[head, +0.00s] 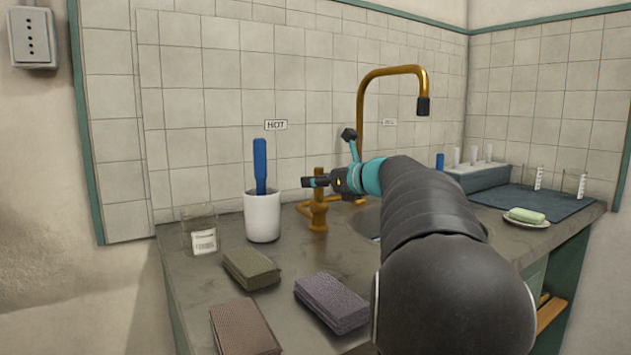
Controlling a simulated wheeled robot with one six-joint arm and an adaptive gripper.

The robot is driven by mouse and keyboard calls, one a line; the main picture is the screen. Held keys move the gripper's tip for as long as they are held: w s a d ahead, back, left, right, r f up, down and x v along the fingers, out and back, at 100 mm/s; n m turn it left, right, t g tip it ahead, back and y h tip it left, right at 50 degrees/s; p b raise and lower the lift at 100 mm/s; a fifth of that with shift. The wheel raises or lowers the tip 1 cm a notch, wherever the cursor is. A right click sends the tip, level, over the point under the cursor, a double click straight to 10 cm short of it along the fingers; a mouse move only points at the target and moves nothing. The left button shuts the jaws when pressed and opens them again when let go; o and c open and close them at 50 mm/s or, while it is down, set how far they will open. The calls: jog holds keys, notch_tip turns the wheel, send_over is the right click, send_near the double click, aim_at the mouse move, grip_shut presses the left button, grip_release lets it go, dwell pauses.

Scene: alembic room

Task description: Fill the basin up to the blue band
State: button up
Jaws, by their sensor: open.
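The basin (366,222) is sunk in the grey counter; my arm hides most of it. I cannot see a blue band or any water level. A brass gooseneck spout (362,100) with a black nozzle arches over the basin area. No stream shows below the nozzle. A brass tap (319,215) stands on the counter left of the basin, below a HOT label (276,125) on the wall. My gripper (309,182) is open at the upper part of this tap; I cannot tell whether it touches it. A second wall label (389,122) is too small to read.
A white cup (262,217) with a blue-handled tool and a glass beaker (200,236) stand left of the tap. Folded cloths or sponges (332,303) lie at the front. A rack (477,176), dark mat (528,200) and soap dish (526,221) are at right.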

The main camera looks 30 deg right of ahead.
jog(key=v, duration=1.2)
dwell(0.3)
